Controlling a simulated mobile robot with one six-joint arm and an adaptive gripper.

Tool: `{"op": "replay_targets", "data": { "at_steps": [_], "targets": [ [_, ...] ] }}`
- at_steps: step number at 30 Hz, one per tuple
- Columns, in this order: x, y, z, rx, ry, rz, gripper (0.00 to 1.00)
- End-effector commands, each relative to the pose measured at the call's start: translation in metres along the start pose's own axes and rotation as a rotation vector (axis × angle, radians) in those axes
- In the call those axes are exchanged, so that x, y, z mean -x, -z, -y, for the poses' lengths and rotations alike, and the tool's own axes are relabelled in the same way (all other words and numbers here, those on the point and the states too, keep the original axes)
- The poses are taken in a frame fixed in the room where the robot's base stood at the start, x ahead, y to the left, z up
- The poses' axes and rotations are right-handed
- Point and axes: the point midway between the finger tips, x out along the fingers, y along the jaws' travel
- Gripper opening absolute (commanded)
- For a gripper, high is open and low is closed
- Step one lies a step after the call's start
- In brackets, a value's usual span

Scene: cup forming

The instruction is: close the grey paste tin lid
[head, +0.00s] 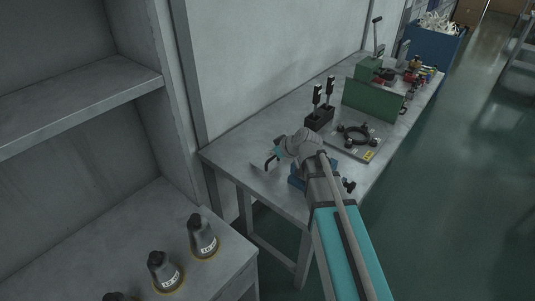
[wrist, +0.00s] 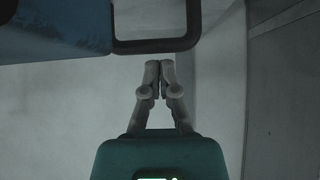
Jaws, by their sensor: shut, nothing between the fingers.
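My gripper (wrist: 160,68) is shut and empty in the wrist view, its two fingertips together. A dark rounded frame or handle (wrist: 157,46) lies just beyond the fingertips, with a gap showing in the picture. It is joined to or beside a blue surface (wrist: 55,28) at the top left. In the head view my gripper (head: 270,161) is over the near end of the workbench, and a blue object (head: 297,181) is partly hidden behind my arm. I cannot make out a grey paste tin or its lid for certain, nor whether a lid is open.
The grey workbench (head: 232,150) runs back along the wall.

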Motion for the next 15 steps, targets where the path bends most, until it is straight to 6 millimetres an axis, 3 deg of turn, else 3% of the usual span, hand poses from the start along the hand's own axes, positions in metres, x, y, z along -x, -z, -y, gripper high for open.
{"op": "replay_targets", "data": {
  "at_steps": [15],
  "targets": [
    [0.004,-0.027,-0.009,-0.009,-0.013,0.0,0.0]
  ]
}}
